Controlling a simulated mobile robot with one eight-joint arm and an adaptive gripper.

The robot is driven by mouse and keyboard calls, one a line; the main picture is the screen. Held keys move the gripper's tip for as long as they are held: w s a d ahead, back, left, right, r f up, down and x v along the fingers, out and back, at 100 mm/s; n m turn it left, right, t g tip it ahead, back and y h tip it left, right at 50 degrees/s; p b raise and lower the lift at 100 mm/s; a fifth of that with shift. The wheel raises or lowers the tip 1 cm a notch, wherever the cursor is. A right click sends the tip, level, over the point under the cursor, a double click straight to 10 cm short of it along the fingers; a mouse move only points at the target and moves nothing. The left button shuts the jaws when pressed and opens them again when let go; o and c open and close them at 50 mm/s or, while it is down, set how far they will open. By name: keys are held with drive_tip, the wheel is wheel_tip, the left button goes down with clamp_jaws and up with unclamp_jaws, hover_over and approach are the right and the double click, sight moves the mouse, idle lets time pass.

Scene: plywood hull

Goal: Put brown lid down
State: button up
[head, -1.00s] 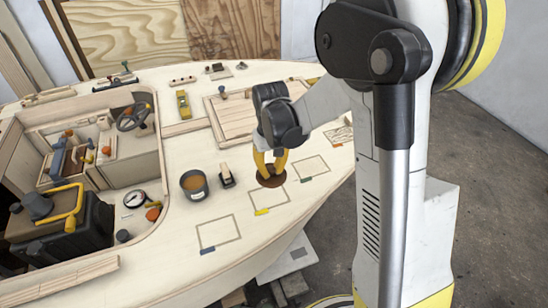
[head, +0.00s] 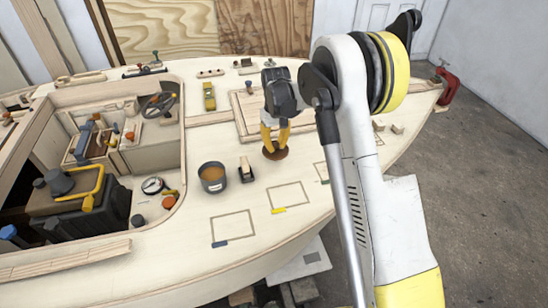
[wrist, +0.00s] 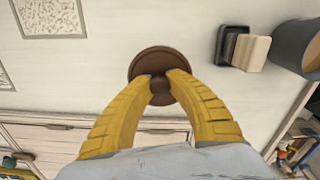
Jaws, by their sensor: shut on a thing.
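The brown lid (wrist: 160,62) is a round disc with a knob in the middle. My gripper (wrist: 160,84) is shut on the knob, with one yellow finger on each side. In the head view my gripper (head: 274,146) points down over the pale deck (head: 310,222), with the lid (head: 275,154) below its fingertips. The lid looks level and at or close to the deck surface. I cannot tell whether it touches.
A dark pot (head: 212,177) with brown contents and a small black-and-wood brush-like item (head: 246,170) stand left of the lid. Outlined rectangles (head: 287,195) mark clear deck in front. A raised hatch (head: 246,116) lies behind. The open cockpit (head: 150,160) is at the left.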

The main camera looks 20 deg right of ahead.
sight(274, 154)
drive_tip(key=shift+w+a+f, duration=0.2)
drive_tip(key=shift+w, duration=0.05)
drive_tip(key=shift+f, duration=0.25)
drive_tip(key=shift+f+b, duration=0.95)
drive_tip(key=shift+f, duration=0.75)
drive_tip(key=shift+f, duration=0.15)
drive_tip(key=o, duration=0.7)
